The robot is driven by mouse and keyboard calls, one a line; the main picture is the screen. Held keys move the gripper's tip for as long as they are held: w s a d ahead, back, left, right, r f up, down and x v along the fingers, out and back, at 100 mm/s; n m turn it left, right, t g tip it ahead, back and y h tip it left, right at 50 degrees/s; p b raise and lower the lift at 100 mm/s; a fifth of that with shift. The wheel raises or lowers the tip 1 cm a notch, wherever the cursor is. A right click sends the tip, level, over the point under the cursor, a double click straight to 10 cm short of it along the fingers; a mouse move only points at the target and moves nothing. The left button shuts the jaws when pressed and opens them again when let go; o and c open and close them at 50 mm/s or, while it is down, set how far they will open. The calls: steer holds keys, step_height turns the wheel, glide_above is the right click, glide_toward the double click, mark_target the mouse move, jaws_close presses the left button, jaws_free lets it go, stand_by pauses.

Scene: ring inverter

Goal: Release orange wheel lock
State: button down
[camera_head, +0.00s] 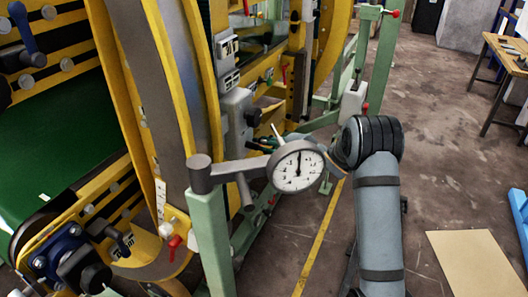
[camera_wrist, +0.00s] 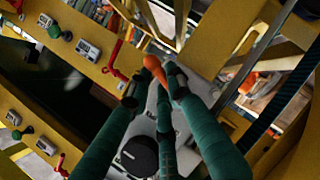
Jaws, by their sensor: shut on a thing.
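The orange wheel lock (camera_wrist: 153,67) shows in the wrist view as a small orange handle at the upper middle, over a pale grey plate. My gripper (camera_wrist: 158,82) has its dark teal fingers closed around the handle's lower part, with the orange end sticking out past the fingertips. The fingers hide the rest of the handle and its mount. In the head view the gripper and the handle are largely hidden behind a dial gauge (camera_head: 298,166), so I cannot make out the lock there.
The yellow ring machine (camera_head: 110,90) fills the left of the head view. A green post (camera_head: 212,240) carries the gauge close to my arm. In the wrist view, yellow beams (camera_wrist: 222,35) and a red handle (camera_wrist: 114,60) surround the gripper. Open floor (camera_head: 450,150) lies to the right.

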steer(key=c, duration=1.9)
jaws_free()
steer(key=shift+o, duration=0.2)
steer(key=v, duration=1.2)
